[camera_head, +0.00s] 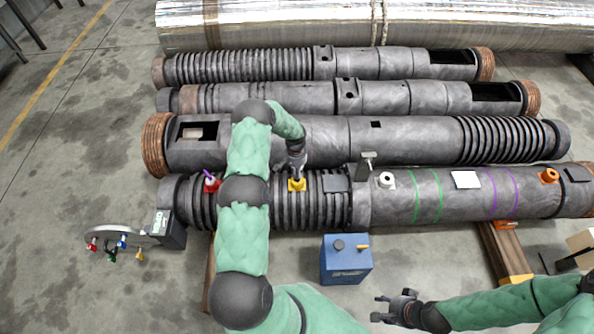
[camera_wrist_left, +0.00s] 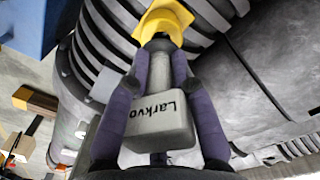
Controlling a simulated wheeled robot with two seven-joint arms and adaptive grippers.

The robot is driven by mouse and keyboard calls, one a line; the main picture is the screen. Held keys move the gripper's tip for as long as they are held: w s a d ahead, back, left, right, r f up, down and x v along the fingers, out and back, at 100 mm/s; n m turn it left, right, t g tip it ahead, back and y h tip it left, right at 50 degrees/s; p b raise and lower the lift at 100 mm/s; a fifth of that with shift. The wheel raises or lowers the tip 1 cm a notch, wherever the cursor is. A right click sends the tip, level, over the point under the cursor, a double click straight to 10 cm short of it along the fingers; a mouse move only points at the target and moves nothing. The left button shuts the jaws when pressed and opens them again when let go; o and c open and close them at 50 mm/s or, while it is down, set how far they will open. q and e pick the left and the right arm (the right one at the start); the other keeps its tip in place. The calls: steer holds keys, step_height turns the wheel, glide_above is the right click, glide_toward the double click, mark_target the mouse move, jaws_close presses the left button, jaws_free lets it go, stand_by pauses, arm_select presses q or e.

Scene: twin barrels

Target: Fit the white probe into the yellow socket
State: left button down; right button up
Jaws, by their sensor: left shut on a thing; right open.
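The yellow socket (camera_head: 297,186) sits on top of the ribbed section of the nearest dark barrel (camera_head: 400,200). My left gripper (camera_head: 297,168) is directly above it and shut on the white probe. In the left wrist view, the probe (camera_wrist_left: 160,122) is a grey-white block marked "Larkvo" with a narrower neck, between purple fingers. Its far end meets the yellow socket (camera_wrist_left: 165,22); how deep it sits is hidden. In the head view the gripper hides most of the probe. My right gripper (camera_head: 388,307) is open and empty above the floor, right of the blue box.
A red socket (camera_head: 211,185) is left of the yellow one; a white fitting (camera_head: 386,180) and orange fitting (camera_head: 549,176) are further right. A blue box (camera_head: 346,260) stands before the barrel. A stand with coloured pieces (camera_head: 118,240) is at left.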

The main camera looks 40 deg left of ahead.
arm_select(q)
steer(key=shift+b, duration=0.45)
stand_by(1.6)
steer(key=shift+f+b, duration=0.7)
steer(key=shift+f, duration=0.15)
steer(key=shift+f+b, duration=0.45)
steer(key=shift+f, duration=0.7)
steer(key=c, duration=1)
jaws_free()
step_height(320, 180, up, 12)
steer(key=shift+a+f, duration=0.1)
steer(key=shift+a, duration=0.05)
